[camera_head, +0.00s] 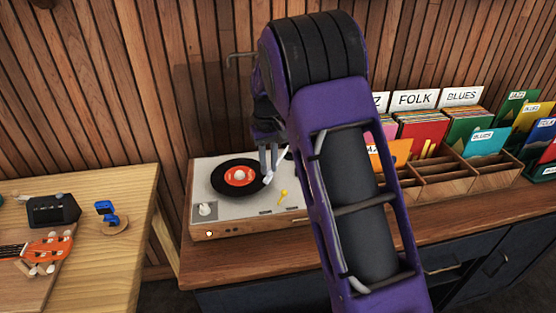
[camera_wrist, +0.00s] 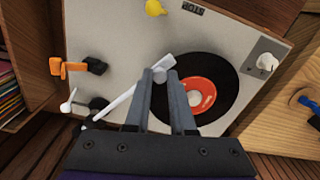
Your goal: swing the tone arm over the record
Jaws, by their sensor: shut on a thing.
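The turntable (camera_head: 250,209) is a pale deck in a wooden case on the counter. A black record with a red label (camera_head: 223,188) lies on it; the wrist view shows the same record (camera_wrist: 226,82). The white tone arm (camera_wrist: 118,106) runs from a pivot at the lower left of the wrist view to a head at the record's near edge. My gripper (camera_wrist: 161,77) is shut on the tone arm close to its head. In the head view my gripper (camera_head: 269,172) points down at the record's right side. My arm hides the deck's right end there.
A yellow lever (camera_head: 283,195) and a pale knob (camera_head: 206,210) stand on the deck. An orange piece with a black clip (camera_wrist: 80,67) stands beside the tone arm. Record bins (camera_head: 440,187) fill the counter to the right. A wooden table (camera_head: 125,240) is at left.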

